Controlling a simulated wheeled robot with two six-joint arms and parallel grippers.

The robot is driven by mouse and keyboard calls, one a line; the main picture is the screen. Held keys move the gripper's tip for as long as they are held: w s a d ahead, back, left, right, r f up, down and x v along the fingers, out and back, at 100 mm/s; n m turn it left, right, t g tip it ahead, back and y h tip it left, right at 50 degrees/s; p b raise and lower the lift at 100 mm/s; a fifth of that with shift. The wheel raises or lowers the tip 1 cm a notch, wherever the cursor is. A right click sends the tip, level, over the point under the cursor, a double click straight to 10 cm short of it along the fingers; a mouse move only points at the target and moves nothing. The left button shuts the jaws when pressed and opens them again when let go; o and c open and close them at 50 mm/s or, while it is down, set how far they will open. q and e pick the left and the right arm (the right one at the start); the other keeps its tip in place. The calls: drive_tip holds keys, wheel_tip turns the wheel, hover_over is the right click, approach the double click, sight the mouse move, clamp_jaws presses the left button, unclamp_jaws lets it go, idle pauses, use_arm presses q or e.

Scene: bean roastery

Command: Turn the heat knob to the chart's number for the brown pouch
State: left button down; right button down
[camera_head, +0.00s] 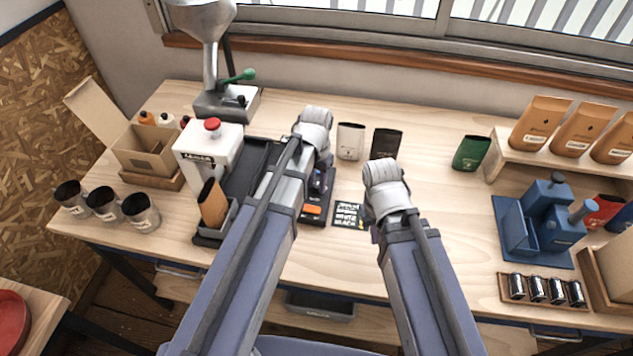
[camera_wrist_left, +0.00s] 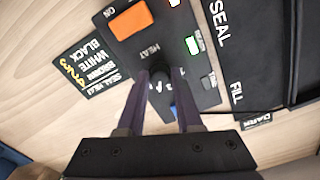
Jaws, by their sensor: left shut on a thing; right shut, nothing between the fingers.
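The dark heat knob (camera_wrist_left: 159,76) sits on the black heat panel (camera_wrist_left: 123,46), under the HEAT label. My left gripper (camera_wrist_left: 158,92) is shut on the knob, one finger on each side, hiding part of the dial numbers. In the head view, my left gripper (camera_head: 319,180) is mostly behind its arm. The chart (camera_wrist_left: 88,66) lists brown, white and black with yellow digits, too small to match surely. It also lies beside the panel in the head view (camera_head: 348,214). A brown pouch (camera_head: 212,203) stands at the dark tray's front. My right gripper (camera_head: 372,230) is shut and empty, partly hidden, right of the chart.
An orange switch (camera_wrist_left: 131,19) is on the panel, near a lit green display (camera_wrist_left: 192,46). A white pouch (camera_head: 350,141) and a black pouch (camera_head: 386,143) stand behind the grippers. A white machine (camera_head: 208,154) is at left, a blue device (camera_head: 548,222) at right.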

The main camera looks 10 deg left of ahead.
sight(316, 185)
idle(0.4)
use_arm(q)
drive_tip(key=c, duration=0.6)
unclamp_jaws()
drive_tip(key=shift+r, duration=0.1)
use_arm(e)
drive_tip(key=shift+r, duration=0.1)
use_arm(q)
wheel_tip(316, 185, up, 8)
drive_tip(key=p, duration=0.8)
use_arm(e)
wheel_tip(316, 185, up, 8)
use_arm(q)
drive_tip(key=shift+f, duration=0.2)
use_arm(e)
drive_tip(key=shift+f, duration=0.2)
